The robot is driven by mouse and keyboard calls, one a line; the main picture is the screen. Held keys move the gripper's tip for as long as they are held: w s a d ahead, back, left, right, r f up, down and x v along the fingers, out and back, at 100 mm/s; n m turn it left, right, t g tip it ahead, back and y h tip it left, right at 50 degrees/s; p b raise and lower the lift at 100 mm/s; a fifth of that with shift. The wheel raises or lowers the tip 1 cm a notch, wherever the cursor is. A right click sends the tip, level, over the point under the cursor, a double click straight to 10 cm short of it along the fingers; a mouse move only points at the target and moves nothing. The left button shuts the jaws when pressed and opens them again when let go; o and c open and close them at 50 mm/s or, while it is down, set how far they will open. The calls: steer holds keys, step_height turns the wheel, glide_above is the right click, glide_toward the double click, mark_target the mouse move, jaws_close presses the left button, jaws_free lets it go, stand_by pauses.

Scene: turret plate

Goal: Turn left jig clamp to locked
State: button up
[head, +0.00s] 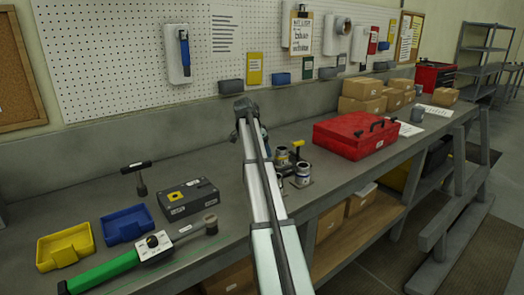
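A small group of metal fixtures stands on the bench just right of my arm. It has a rear round cylinder (281,156), a front round cylinder (303,174) on a flat plate, and a yellow-topped handle (297,146). I cannot tell which part is the left jig clamp or how its lever is set; my arm covers the group's left side. My arm rises from the bottom of the head view, bends at the top and comes down behind itself. My gripper's fingers are hidden or too small to make out, so their opening and any contact are unclear.
A red toolbox (355,135) stands right of the fixtures. Left of my arm are a dark box (188,198), a black T-handled tool (139,178), blue (126,224) and yellow (65,247) trays, and a green-handled tool (105,272). Cardboard boxes (362,88) sit farther back.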

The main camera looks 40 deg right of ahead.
steer(key=shift+m, duration=0.5)
steer(key=o, duration=1.1)
steer(key=shift+c, duration=0.2)
steer(key=v, duration=1.4)
steer(key=shift+w, duration=0.25)
steer(key=shift+d+f, duration=0.1)
steer(key=shift+d, duration=0.05)
